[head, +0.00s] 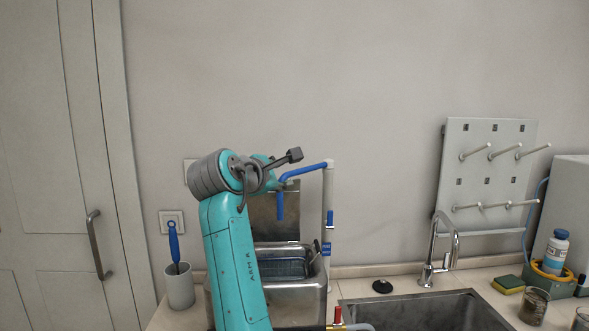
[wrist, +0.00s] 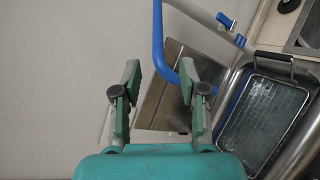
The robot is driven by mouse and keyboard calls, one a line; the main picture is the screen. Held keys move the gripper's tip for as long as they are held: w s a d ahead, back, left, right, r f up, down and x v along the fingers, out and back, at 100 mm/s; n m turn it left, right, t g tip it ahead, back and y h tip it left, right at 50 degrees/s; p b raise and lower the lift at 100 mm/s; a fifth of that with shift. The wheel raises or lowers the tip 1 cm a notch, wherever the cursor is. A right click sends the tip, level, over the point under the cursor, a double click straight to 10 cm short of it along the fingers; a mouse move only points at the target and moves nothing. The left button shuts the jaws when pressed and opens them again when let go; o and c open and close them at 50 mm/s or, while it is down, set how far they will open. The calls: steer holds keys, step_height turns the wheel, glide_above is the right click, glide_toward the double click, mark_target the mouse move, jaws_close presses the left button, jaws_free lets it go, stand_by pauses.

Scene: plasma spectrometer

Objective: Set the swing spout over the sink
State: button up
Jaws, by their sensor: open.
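The swing spout (head: 303,171) is a blue pipe on top of a pale upright pipe (head: 328,205). It reaches left, and its blue end hangs down above the steel tank with the wire basket, left of the sink. The steel sink (head: 425,314) is at the lower right of the head view. In the wrist view the blue spout (wrist: 158,38) comes down from the top and bends right. My gripper (wrist: 160,68) is open, with the bend between its fingers and partly behind the right one. In the head view the fingers are largely hidden by my arm.
The steel tank (head: 312,290) with its wire basket (head: 280,268) stands below the spout, its lid raised behind. A chrome faucet (head: 433,250) rises behind the sink. A black stopper (head: 382,286) lies on the counter. A pegboard (head: 486,160) hangs at right. A brush holder (head: 179,288) is at left.

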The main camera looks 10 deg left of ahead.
mark_target(293, 173)
steer(key=x, duration=1.1)
steer(key=shift+w+a, duration=0.1)
steer(key=shift+a, duration=0.05)
jaws_close()
